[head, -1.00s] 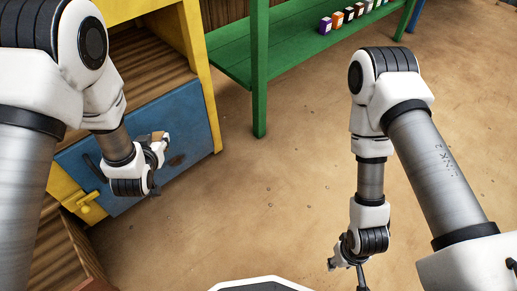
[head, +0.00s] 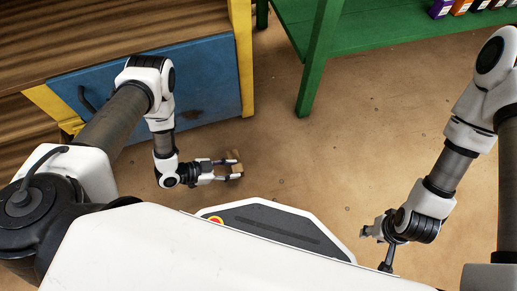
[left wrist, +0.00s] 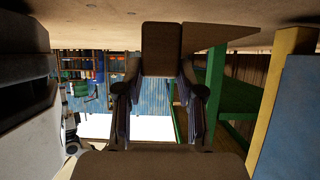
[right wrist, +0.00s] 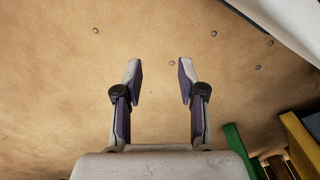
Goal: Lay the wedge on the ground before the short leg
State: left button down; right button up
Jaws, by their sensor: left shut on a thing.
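The brown wedge (head: 236,158) is between the fingers of my left gripper (head: 236,168), just above or at the ground in front of the blue-and-yellow counter. In the left wrist view the wedge (left wrist: 162,48) fills the gap between the fingertips, with a tapering face to the right. I cannot tell whether it touches the ground. A green leg (head: 320,65) of the green stall stands further back and to the right of the wedge, apart from it. I cannot tell which leg is short. My right gripper (right wrist: 159,72) is open and empty over bare ground.
The counter has a blue front panel (head: 205,80) and a yellow post (head: 243,60), left of the green leg. Small boxes (head: 460,6) stand on the green shelf (head: 400,25). The sandy ground (head: 330,160) between the arms is clear.

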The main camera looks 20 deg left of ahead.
pick_arm(q)
jog(key=w+d+b, duration=0.1)
jog(key=w+d, duration=0.1)
jog(key=w, duration=0.1)
jog(key=w+d+f+b, duration=0.1)
jog(key=w+b, duration=0.1)
jog(key=w, duration=0.1)
jog(key=w+d+b, duration=0.1)
jog(key=w+d, duration=0.1)
jog(key=w, duration=0.2)
jog(key=shift+d+f+b, duration=0.3)
jog(key=shift+b, duration=0.05)
notch_tip(320, 180, down, 4)
jog(key=b, duration=0.3)
jog(key=shift+w+r, duration=0.1)
jog(key=shift+r, duration=0.35)
jog(key=c, duration=0.7)
grip_release()
jog(key=shift+f, duration=0.15)
pick_arm(e)
notch_tip(320, 180, down, 9)
jog(key=w, duration=0.1)
jog(key=shift+r, duration=0.1)
